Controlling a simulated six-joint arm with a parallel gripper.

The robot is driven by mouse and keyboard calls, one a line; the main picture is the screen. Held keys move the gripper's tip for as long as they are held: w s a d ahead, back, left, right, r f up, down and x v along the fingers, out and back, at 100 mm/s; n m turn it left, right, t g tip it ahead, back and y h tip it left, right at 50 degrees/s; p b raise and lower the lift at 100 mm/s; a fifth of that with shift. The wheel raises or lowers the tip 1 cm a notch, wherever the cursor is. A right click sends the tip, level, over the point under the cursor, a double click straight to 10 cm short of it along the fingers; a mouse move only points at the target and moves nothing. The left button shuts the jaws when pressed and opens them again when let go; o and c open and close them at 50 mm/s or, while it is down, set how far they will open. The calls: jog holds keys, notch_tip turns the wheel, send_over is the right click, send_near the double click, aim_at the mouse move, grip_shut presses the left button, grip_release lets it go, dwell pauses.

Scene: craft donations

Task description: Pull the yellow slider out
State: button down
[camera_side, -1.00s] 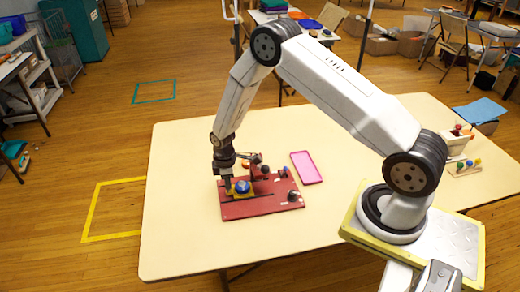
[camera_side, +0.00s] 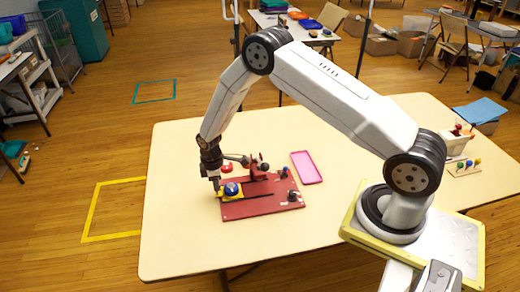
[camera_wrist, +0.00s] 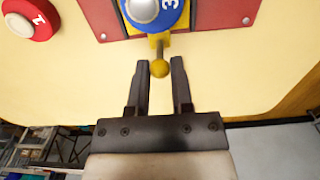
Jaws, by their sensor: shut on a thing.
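The red board (camera_side: 262,207) lies on the table; its edge also shows in the wrist view (camera_wrist: 222,14). The yellow slider (camera_side: 238,197) is at the board's left end and carries a blue disc (camera_side: 231,188) marked 3, also in the wrist view (camera_wrist: 168,16). The slider's round yellow knob (camera_wrist: 160,68) sticks out past the board edge over the table. My gripper (camera_side: 217,186) is at the left end of the slider, with its fingers (camera_wrist: 159,62) on both sides of the knob, shut on it. The slot to the right of the slider is bare.
A red disc (camera_wrist: 29,17) marked 1 lies beside the board; it also shows in the side view (camera_side: 226,168). The table to the left is clear.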

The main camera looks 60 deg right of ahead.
jog(key=shift+w+a, duration=0.1)
jog(key=c, duration=0.6)
grip_release()
jog(key=shift+r, duration=0.15)
jog(key=shift+r, duration=3.6)
